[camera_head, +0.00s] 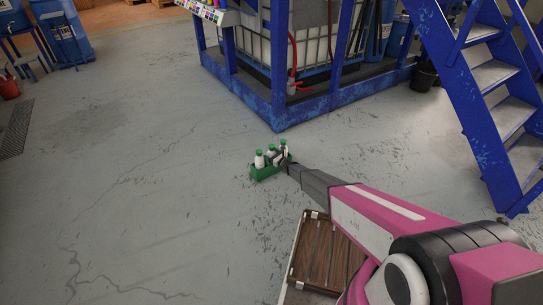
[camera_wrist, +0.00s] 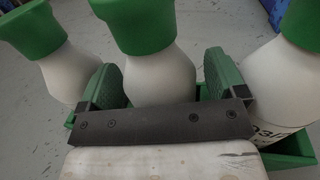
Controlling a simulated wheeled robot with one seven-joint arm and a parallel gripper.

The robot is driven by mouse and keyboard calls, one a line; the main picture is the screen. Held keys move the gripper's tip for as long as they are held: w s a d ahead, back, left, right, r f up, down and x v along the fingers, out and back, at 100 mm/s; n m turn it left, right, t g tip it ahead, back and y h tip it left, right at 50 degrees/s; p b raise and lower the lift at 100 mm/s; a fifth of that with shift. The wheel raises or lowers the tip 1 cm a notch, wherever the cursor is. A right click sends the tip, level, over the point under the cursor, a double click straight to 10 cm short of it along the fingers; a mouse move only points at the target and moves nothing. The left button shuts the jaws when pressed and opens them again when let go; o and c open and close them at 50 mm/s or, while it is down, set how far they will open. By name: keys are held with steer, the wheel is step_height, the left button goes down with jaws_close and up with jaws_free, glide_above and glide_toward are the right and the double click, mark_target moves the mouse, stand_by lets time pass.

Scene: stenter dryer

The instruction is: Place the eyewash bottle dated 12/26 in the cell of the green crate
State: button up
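The green crate (camera_head: 268,174) sits on the floor, and three white bottles with green caps stand at it in the head view: a left one (camera_head: 260,161), a middle one (camera_head: 271,153) and a right one (camera_head: 285,150). In the wrist view the middle bottle (camera_wrist: 155,75) is between the green finger pads of my gripper (camera_wrist: 165,82). A narrow gap shows at the right pad; the left pad is very close to the bottle. The right bottle (camera_wrist: 275,85) has a partly visible label with "03/". The left bottle (camera_wrist: 62,72) shows no readable date. The bottle bases are hidden.
A brown slatted tray (camera_head: 322,255) lies near my arm. A blue-framed platform (camera_head: 280,115) stands behind the crate, and blue stairs (camera_head: 490,110) rise at the right. The grey floor left of the crate is clear.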

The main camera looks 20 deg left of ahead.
steer(key=shift+r, duration=0.15)
steer(key=v, duration=1.2)
steer(key=s+d+r+n+g+h, duration=0.1)
steer(key=s+d+r+n+g, duration=0.1)
steer(key=s+d+r+n, duration=0.35)
steer(key=s+d+r+n+g+h, duration=0.1)
steer(key=s+d+r+n+g, duration=0.2)
steer(key=r, duration=0.6)
steer(key=s+d+r+n+g+h, duration=0.1)
steer(key=s+d+r+n+g, duration=0.1)
steer(key=s+d+r+n, duration=0.35)
steer(key=s+d+r+n+h, duration=0.3)
steer(key=s+d+r, duration=0.4)
steer(key=d, duration=0.3)
steer(key=s+d+r+n+g+h, duration=0.1)
steer(key=s+d+r+n+h, duration=0.2)
steer(key=d, duration=0.7)
steer(key=s+d+r+n+h, duration=0.3)
steer(key=s+d+r+h, duration=0.3)
steer(key=s+d+r, duration=0.4)
step_height(320, 180, up, 2)
steer(key=shift+s+d+r+n+g+h, duration=0.1)
steer(key=shift+s+d+n+g+h, duration=0.25)
steer(key=shift+s, duration=0.7)
steer(key=shift+a, duration=0.15)
steer(key=c, duration=0.3)
